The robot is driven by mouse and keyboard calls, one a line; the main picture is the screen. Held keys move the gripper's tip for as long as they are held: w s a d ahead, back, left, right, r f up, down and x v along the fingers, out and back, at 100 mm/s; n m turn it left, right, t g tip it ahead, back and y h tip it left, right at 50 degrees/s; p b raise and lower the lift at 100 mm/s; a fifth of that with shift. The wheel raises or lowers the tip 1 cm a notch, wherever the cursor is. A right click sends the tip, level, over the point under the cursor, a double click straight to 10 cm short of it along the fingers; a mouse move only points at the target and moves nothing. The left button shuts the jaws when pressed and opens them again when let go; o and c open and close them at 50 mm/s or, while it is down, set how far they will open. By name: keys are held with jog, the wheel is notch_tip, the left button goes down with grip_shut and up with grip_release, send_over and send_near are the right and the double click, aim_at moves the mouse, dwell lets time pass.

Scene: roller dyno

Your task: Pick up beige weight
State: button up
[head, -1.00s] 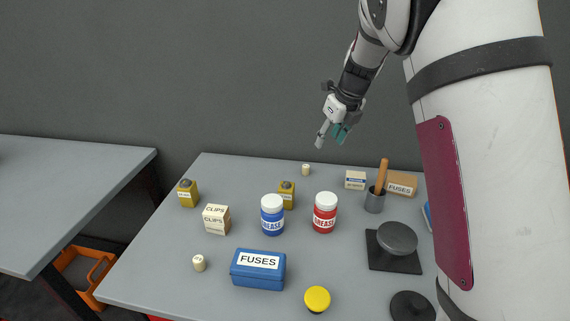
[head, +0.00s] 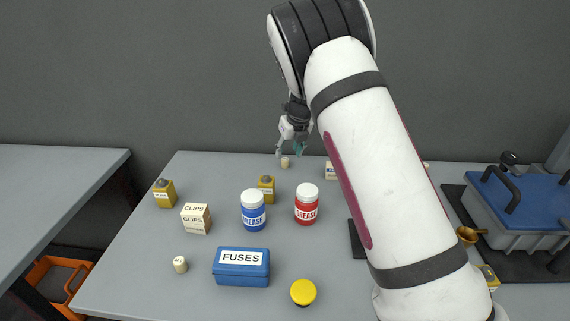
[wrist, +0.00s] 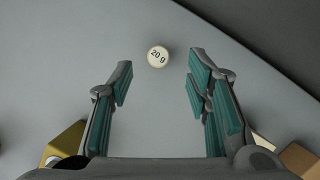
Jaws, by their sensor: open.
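A small beige weight (head: 285,162) stands near the back edge of the table in the head view. In the wrist view the beige weight (wrist: 158,56) shows its round top, marked "20 g", just beyond and between the fingertips. My gripper (wrist: 160,72) is open and empty, with teal pads on both sides. In the head view my gripper (head: 290,150) is low over the back of the table, right at the weight; contact cannot be told. A second beige weight (head: 180,264) stands at the front left of the table.
Yellow boxes (head: 164,193) (head: 266,188), a clips box (head: 196,218), blue (head: 253,218) and red (head: 306,212) grease jars, a blue fuses box (head: 241,272) and a yellow-topped item (head: 303,292) stand on the table. My arm hides part of the right side.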

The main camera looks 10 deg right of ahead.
aim_at(286, 160)
jog(key=x, duration=0.5)
jog(key=shift+s, duration=0.15)
jog(key=c, duration=0.9)
jog(key=shift+c, duration=0.2)
jog(key=shift+r, duration=0.85)
jog(key=shift+v, duration=1)
jog(key=s, duration=0.5)
jog(key=s+r, duration=0.1)
jog(key=s, duration=0.4)
jog(key=s+a, duration=0.1)
jog(key=s, duration=0.4)
jog(key=shift+s+r+p, duration=0.15)
jog(key=shift+r+p, duration=0.1)
jog(key=shift+p, duration=0.15)
